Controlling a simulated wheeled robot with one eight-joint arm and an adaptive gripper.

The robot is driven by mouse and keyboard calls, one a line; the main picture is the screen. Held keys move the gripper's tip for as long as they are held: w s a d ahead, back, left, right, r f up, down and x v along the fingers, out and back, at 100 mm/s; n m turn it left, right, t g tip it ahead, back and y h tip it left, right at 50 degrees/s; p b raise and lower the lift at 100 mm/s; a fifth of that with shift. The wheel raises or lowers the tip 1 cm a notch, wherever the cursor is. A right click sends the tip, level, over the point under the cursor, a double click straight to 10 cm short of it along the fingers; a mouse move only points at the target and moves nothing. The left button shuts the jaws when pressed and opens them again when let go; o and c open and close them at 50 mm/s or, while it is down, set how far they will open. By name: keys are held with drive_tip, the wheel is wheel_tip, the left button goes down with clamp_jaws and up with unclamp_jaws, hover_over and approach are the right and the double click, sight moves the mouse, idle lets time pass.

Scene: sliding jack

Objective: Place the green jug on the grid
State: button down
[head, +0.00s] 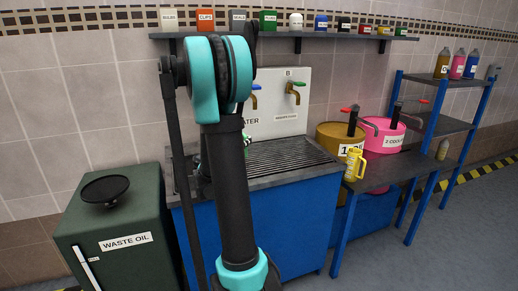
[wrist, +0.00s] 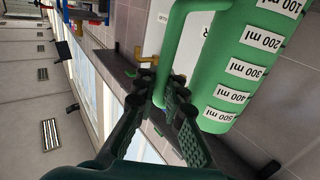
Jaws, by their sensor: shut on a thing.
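The green jug (wrist: 250,75) fills the upper right of the wrist view, with white labels from 100 ml to 500 ml on its side. My gripper (wrist: 160,92) is shut on the jug's green handle (wrist: 178,45). The grid (head: 290,157) is the dark slatted top of the blue sink cabinet (head: 285,220), right of my arm. Its visible part is bare. I cannot tell whether the jug is over it.
Two brass taps (head: 294,92) stick out from the white wall panel behind the grid. A green waste oil bin (head: 122,245) stands left. A wall shelf (head: 340,37) holds small containers.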

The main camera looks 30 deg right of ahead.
drive_tip(key=f+x, duration=0.1)
drive_tip(key=x, duration=0.7)
drive_tip(key=f+x, duration=0.2)
drive_tip(key=x, duration=0.7)
drive_tip(key=shift+f, duration=0.3)
drive_tip(key=shift+w+d+f, duration=0.1)
drive_tip(key=c, duration=1.6)
unclamp_jaws()
